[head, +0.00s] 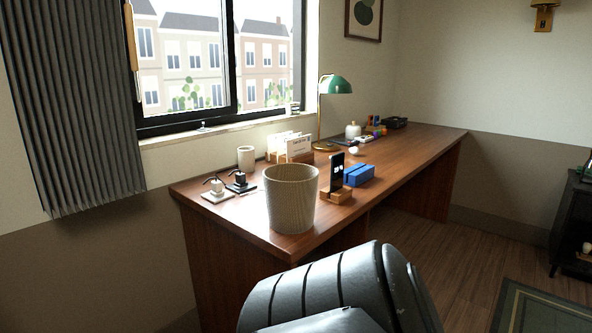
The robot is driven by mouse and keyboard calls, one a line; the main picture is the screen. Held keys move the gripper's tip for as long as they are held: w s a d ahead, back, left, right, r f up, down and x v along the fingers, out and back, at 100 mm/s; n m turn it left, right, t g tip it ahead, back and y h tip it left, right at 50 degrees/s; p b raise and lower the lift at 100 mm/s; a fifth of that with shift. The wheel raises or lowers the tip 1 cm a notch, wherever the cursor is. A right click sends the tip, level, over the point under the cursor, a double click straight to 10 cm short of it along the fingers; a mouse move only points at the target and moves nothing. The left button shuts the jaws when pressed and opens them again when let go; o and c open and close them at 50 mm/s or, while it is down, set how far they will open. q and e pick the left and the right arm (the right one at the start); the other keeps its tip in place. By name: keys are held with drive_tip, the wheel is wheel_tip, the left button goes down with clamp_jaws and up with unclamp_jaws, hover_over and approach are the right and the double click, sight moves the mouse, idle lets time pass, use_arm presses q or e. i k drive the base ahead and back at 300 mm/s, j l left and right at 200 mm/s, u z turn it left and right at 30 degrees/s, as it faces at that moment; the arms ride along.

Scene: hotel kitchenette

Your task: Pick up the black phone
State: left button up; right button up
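A black phone (337,172) stands upright, leaning slightly, in a small wooden stand (338,196) near the front edge of the brown desk (237,225). Its lit screen shows small white marks. A large light woven bin (292,200) stands just left of the phone, close to the stand. A blue block-like object (359,175) sits right behind the stand. Neither of my grippers is in view.
A green lamp (337,85), a card holder (298,149), a cup (246,158) and small chargers (216,190) stand on the desk. The desk's right stretch has more bare surface.

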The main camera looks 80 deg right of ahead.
sight(338, 160)
drive_tip(key=k+l, duration=0.1)
drive_tip(key=l, duration=0.25)
drive_tip(key=k+l, duration=0.15)
drive_tip(key=l, duration=0.2)
drive_tip(key=k+l, duration=0.1)
drive_tip(key=l, duration=0.25)
drive_tip(key=k+l, duration=0.1)
drive_tip(key=l, duration=0.3)
drive_tip(key=k+l, duration=0.1)
drive_tip(key=l, duration=0.25)
drive_tip(key=k+l, duration=0.15)
drive_tip(key=l, duration=0.2)
